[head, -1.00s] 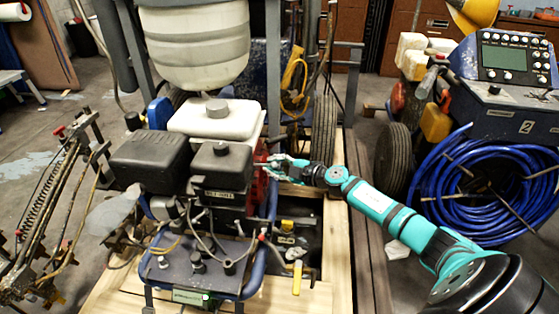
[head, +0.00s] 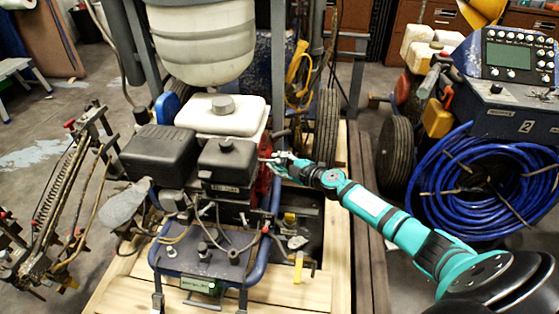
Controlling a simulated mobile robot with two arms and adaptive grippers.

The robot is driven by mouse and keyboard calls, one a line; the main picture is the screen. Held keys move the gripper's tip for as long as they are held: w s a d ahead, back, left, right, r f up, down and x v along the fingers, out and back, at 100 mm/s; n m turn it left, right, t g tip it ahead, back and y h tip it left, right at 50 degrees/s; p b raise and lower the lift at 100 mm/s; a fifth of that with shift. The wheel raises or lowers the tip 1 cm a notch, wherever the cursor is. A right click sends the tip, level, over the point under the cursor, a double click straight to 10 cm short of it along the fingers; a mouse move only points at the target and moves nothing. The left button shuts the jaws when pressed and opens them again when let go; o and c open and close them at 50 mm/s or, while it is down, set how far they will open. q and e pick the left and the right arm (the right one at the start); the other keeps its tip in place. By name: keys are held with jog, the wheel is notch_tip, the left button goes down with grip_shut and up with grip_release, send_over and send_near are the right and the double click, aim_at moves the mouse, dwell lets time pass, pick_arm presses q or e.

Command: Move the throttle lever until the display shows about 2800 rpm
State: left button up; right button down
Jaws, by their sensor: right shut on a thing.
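The engine (head: 160,152) with its black covers and white tank stands on the striper's blue frame at the middle left. My right gripper (head: 272,163) reaches in from the right and is shut at the engine's right side, beside a red part. It is closed on what appears to be the throttle lever, which is too small and too covered by the fingers to make out clearly. A small green display (head: 198,285) sits on the front edge of the dark panel; its figures are too small to read. My left gripper is not in view.
A white ribbed tank (head: 200,45) hangs above the engine. A spring-loaded linkage (head: 60,190) is at the left. Wooden planks (head: 335,240) lie below my right arm.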

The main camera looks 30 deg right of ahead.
jog(key=shift+w+d+r, duration=0.15)
jog(key=shift+d+r, duration=0.15)
jog(key=shift+d, duration=0.05)
jog(key=c, duration=1.4)
grip_release()
jog(key=shift+o, duration=1.1)
jog(key=shift+a+f, duration=0.15)
jog(key=v, duration=1.2)
jog(key=shift+c, duration=0.4)
